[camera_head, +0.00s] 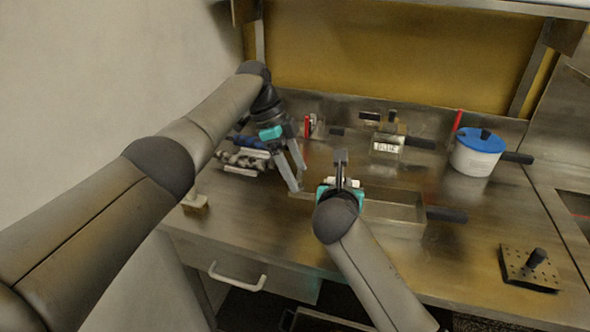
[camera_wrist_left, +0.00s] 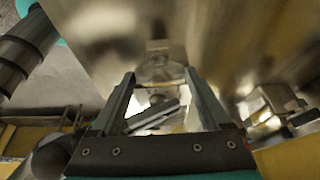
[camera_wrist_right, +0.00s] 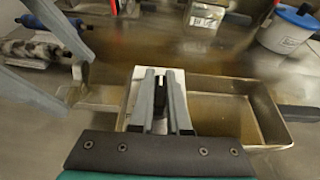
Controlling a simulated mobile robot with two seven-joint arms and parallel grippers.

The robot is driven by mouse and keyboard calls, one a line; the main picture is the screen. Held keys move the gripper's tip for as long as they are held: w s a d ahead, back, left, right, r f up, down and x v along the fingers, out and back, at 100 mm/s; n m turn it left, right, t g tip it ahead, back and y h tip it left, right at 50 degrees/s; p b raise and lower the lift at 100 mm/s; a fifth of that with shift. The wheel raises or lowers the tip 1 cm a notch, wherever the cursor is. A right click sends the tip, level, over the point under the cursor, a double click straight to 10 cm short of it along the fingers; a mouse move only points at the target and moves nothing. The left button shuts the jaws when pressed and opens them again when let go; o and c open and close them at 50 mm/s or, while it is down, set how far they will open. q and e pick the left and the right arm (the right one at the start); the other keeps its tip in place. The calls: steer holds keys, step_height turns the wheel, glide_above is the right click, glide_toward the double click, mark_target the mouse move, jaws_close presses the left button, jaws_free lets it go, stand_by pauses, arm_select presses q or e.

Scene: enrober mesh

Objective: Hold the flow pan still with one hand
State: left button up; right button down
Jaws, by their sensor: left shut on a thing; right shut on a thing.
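The flow pan (camera_head: 408,233) is a shallow rectangular metal pan with a black handle (camera_head: 447,215) at its right end. It also shows in the right wrist view (camera_wrist_right: 262,110). My left gripper (camera_head: 298,178) is at the pan's left end, its spread fingers on either side of a metal end tab (camera_wrist_right: 84,76). In the left wrist view the contact is blurred. My right gripper (camera_head: 342,158) is over the pan's left part, shut on a dark upright piece (camera_wrist_right: 160,96) by a white block (camera_wrist_right: 178,76). Its lower part is hidden by the gripper.
A white pot (camera_head: 474,160) with a blue lid stands at the back right. A perforated plate (camera_head: 527,268) with a black knob lies front right. Rollers (camera_head: 245,160) lie behind on the left, and a metal container (camera_head: 387,144) stands at the back.

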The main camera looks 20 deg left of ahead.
arm_select(q)
steer(key=shift+d, duration=0.1)
steer(key=o, duration=1.2)
steer(key=v, duration=1.2)
steer(key=shift+r, duration=0.1)
arm_select(e)
steer(key=c, duration=0.8)
jaws_free()
steer(key=shift+s, duration=0.15)
